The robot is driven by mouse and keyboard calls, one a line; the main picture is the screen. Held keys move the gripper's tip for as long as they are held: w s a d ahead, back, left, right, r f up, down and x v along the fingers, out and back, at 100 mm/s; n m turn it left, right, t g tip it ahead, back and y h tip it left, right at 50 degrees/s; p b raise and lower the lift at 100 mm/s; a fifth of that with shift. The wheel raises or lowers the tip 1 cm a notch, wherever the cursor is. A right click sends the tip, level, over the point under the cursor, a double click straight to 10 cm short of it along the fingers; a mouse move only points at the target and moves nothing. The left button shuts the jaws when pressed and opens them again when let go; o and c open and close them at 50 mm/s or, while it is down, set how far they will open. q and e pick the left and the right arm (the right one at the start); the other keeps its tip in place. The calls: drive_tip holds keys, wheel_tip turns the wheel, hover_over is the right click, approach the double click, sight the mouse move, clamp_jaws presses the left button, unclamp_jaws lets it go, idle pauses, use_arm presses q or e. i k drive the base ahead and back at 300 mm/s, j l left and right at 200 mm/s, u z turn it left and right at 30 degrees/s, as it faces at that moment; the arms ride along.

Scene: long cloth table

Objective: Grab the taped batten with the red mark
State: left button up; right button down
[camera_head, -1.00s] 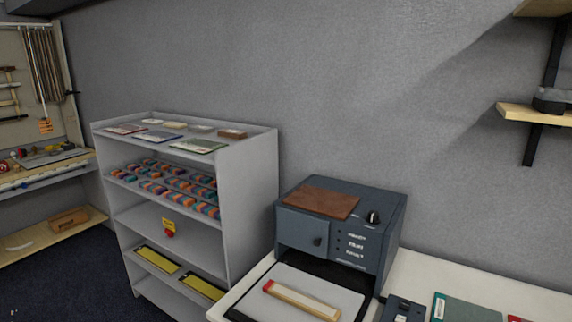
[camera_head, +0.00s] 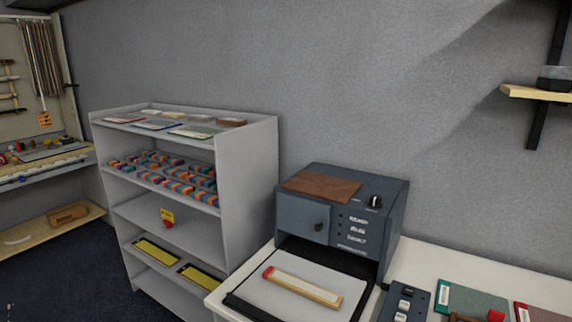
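A pale wooden batten (camera_head: 302,287) with a red end at its left lies on a light grey plate (camera_head: 285,266) in front of a dark blue-grey machine. Another small red-ended piece (camera_head: 495,315) shows at the bottom edge, in front of a green-grey folder; most of it is cut off by the frame. Neither of my grippers is in view.
The blue-grey machine (camera_head: 341,222) with a knob and a brown pad on top stands on the white table (camera_head: 420,262). A dark switch box (camera_head: 405,301), a green-grey folder (camera_head: 472,299) and a red-edged one (camera_head: 545,313) lie to the right. A grey shelf unit (camera_head: 247,190) stands left.

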sight(323, 296)
drive_tip(key=k+l+u, duration=0.15)
drive_tip(key=u, duration=0.2)
drive_tip(key=k+l+u, duration=0.15)
drive_tip(key=l+u, duration=0.2)
